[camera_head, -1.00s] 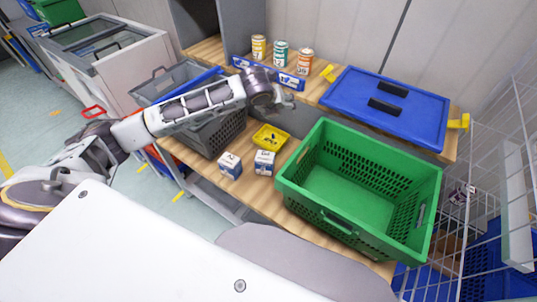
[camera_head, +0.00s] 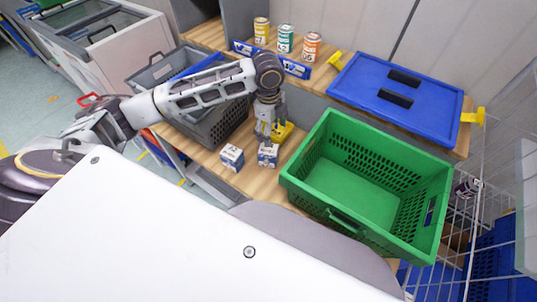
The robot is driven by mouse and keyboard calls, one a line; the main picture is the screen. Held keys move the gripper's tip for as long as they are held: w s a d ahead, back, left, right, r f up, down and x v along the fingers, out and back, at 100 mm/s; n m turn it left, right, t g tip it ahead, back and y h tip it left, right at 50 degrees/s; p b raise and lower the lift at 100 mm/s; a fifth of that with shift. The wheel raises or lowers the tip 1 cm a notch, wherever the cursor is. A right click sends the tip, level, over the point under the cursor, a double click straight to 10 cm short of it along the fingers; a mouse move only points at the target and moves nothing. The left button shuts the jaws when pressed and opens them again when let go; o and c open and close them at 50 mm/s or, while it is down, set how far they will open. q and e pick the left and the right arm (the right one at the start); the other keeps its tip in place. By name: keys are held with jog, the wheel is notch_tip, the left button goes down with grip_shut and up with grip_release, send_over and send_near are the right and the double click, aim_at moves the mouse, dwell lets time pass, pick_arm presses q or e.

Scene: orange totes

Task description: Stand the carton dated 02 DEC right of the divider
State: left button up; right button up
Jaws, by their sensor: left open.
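Two small blue-and-white cartons stand on the wooden table, a left one (camera_head: 232,157) and a right one (camera_head: 268,154). Their dates are too small to read. My left gripper (camera_head: 267,138) points down just above and behind the right carton, in front of a yellow tray (camera_head: 284,131). It is open; whether it touches the carton I cannot tell. A grey upright divider panel (camera_head: 243,18) stands on the raised back shelf, left of the cans. My right gripper is not in view.
Yellow, teal and orange cans (camera_head: 286,39) stand on the back shelf behind a blue label strip (camera_head: 297,69). A green crate (camera_head: 345,217) fills the table's right side. A grey crate (camera_head: 213,128) is at left, under my arm. A blue lid (camera_head: 375,110) lies behind the green crate.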

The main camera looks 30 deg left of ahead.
aim_at(268, 156)
pick_arm(q)
jog(key=shift+s+a+n, duration=0.35)
jog(key=shift+n, duration=0.65)
jog(key=shift+s+a+n, duration=0.1)
jog(key=shift+a+n, duration=0.05)
jog(key=shift+n, duration=0.95)
jog(key=shift+f, duration=0.1)
jog(key=shift+f+b, duration=0.3)
jog(key=shift+f, duration=3.95)
jog(key=shift+s+d+f, duration=0.15)
jog(key=shift+s+f, duration=0.05)
jog(key=shift+f, duration=0.75)
jog(key=shift+s+d+f, duration=0.1)
jog(key=shift+s+f, duration=0.05)
jog(key=shift+f, duration=1.5)
